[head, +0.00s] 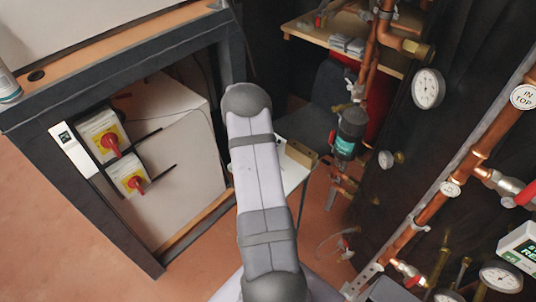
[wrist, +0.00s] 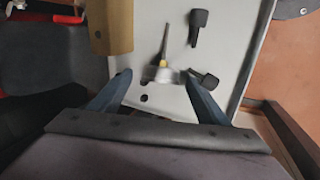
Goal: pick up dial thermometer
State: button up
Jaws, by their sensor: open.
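My gripper (wrist: 157,76) is open in the wrist view, its two blue-grey fingers spread over a white tabletop (wrist: 225,45). Between and just beyond the fingertips lies a small item with a thin dark stem, a yellow collar and a pale head (wrist: 164,66). It may be the dial thermometer, but no dial face shows. The gripper is not holding it. In the head view my arm hides the gripper and most of this tabletop (head: 293,178).
Two black-headed items (wrist: 198,19) (wrist: 207,79) lie near the stemmed item, the lower one by the right fingertip. A brown box (wrist: 110,27) stands to the left. In the head view, copper pipes with round gauges (head: 428,89) rise at right and a switch cabinet (head: 105,137) stands left.

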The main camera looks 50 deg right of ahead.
jog(key=shift+d+f, duration=0.1)
jog(key=shift+f, duration=0.15)
jog(key=shift+c, duration=0.2)
jog(key=c, duration=1.2)
jog(key=shift+r, duration=0.1)
notch_tip(320, 180, up, 10)
jog(key=b, duration=0.2)
